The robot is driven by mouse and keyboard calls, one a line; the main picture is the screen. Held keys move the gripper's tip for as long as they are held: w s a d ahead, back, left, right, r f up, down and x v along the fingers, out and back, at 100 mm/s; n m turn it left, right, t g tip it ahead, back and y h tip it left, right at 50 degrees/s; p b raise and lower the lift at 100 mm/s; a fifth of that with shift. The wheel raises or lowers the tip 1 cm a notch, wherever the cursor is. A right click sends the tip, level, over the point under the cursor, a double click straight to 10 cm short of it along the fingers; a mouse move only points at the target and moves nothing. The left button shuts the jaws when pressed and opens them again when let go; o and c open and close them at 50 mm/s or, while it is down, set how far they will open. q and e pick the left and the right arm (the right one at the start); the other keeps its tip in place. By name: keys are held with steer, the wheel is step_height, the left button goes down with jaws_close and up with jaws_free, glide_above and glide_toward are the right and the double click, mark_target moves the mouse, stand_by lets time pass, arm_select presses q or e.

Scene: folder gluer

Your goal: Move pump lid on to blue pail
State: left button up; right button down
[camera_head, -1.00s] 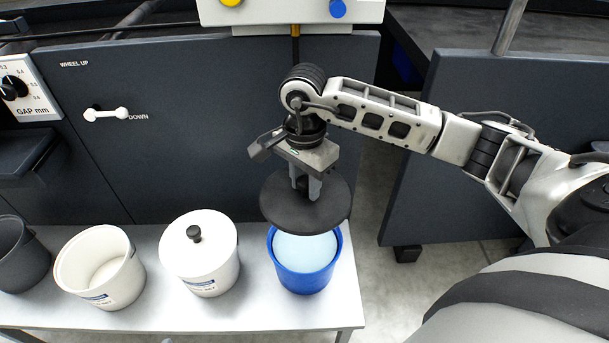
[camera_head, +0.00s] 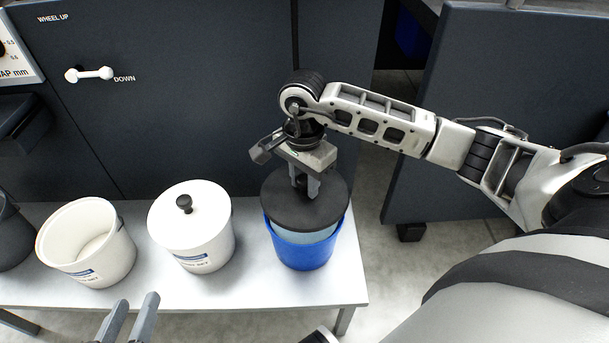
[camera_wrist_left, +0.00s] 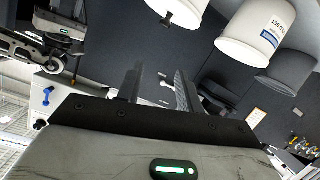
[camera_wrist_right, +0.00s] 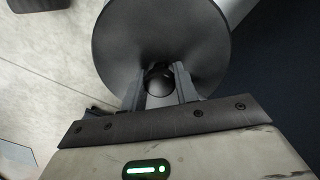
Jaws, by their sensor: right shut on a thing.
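The pump lid is a dark round disc (camera_head: 325,208); it also shows in the right wrist view (camera_wrist_right: 190,40). My right gripper (camera_head: 306,190) is shut on the lid's knob, with its fingers on either side of the knob in the right wrist view (camera_wrist_right: 160,85). The blue pail (camera_head: 300,254) stands on the white bench directly below the lid. The lid covers most of the pail's mouth, with pale blue contents showing along the front. I cannot tell whether lid and rim touch. My left gripper (camera_head: 130,312) is open and empty at the bottom of the head view.
A white pail with a white lid (camera_head: 192,240) stands left of the blue pail. An open white pail (camera_head: 88,262) and a dark pail (camera_head: 12,240) stand further left. The bench (camera_head: 240,290) has bare room in front. Dark machine panels (camera_head: 200,100) rise behind.

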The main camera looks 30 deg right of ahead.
mark_target(305, 192)
step_height(305, 192, down, 3)
steer(key=shift+r+b, duration=0.1)
steer(key=shift+b, duration=0.75)
steer(key=shift+f+b, duration=0.65)
steer(key=shift+f, duration=0.15)
arm_select(q)
steer(key=shift+w+d+r+n+t+h, duration=0.35)
steer(key=shift+d+r+n+t+h, duration=0.2)
steer(key=shift+r+n+h, duration=0.2)
steer(key=shift+r, duration=0.25)
arm_select(e)
steer(key=c, duration=1)
jaws_free()
steer(key=shift+f, duration=0.1)
